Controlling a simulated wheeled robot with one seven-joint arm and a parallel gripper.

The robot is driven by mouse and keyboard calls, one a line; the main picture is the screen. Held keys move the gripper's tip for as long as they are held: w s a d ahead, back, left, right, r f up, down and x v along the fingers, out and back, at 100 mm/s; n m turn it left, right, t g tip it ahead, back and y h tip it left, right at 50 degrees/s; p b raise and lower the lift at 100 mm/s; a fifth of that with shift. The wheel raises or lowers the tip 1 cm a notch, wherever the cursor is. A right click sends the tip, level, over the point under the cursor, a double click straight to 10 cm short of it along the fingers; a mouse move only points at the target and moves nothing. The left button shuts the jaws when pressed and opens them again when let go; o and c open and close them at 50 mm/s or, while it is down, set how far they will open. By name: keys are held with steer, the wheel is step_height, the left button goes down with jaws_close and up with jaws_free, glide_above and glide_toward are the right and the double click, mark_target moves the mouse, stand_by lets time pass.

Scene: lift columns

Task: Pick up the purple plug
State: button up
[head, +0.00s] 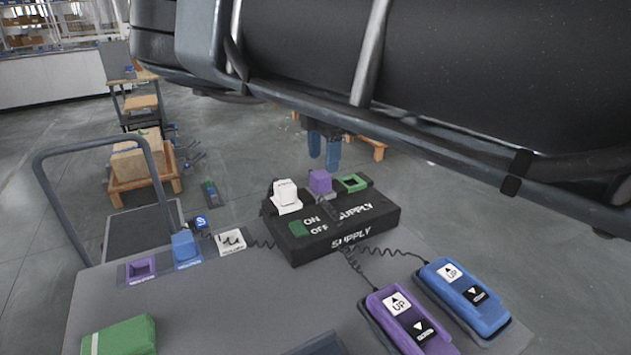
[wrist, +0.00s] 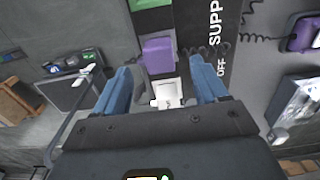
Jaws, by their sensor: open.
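The purple plug (head: 320,182) stands on the back edge of the black supply box (head: 350,235), between a white plug (head: 286,193) and an empty-looking green socket (head: 353,183). In the wrist view the purple plug (wrist: 158,55) lies just beyond the fingertips, with the white plug (wrist: 167,93) nearer, between the fingers. My gripper (head: 324,152) has blue fingers and is behind and above the purple plug in the head view. In the wrist view my gripper (wrist: 164,85) is open, one finger on each side, with no contact on the purple plug visible.
A purple remote (head: 405,318) and a blue remote (head: 462,295) lie on the right of the table. A blue plug (head: 184,245) stands at the left, near a purple socket (head: 141,269). A green block (head: 127,336) lies at the front left. Coiled cables run near the box.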

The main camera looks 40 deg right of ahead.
mark_target(320, 174)
steer(key=shift+w+a+f+p, duration=0.1)
steer(key=shift+f+p, duration=0.1)
steer(key=shift+f, duration=1.35)
steer(key=shift+w+a+f+p, duration=0.1)
steer(key=shift+f+p, duration=0.05)
steer(key=shift+f, duration=1.4)
steer(key=c, duration=1)
steer(key=shift+r, duration=0.55)
step_height(320, 174, up, 2)
steer(key=shift+r, duration=0.25)
steer(key=shift+s+d+r+b, duration=0.2)
steer(key=shift+s+d+r, duration=0.8)
steer(key=shift+s+r, duration=0.55)
steer(key=shift+s+d+r+b, duration=0.2)
steer(key=shift+s+d+r, duration=0.9)
steer(key=shift+s, duration=0.7)
steer(key=shift+s+d+r+b, duration=0.2)
steer(key=shift+s+d+r, duration=0.7)
steer(key=shift+s+r, duration=0.7)
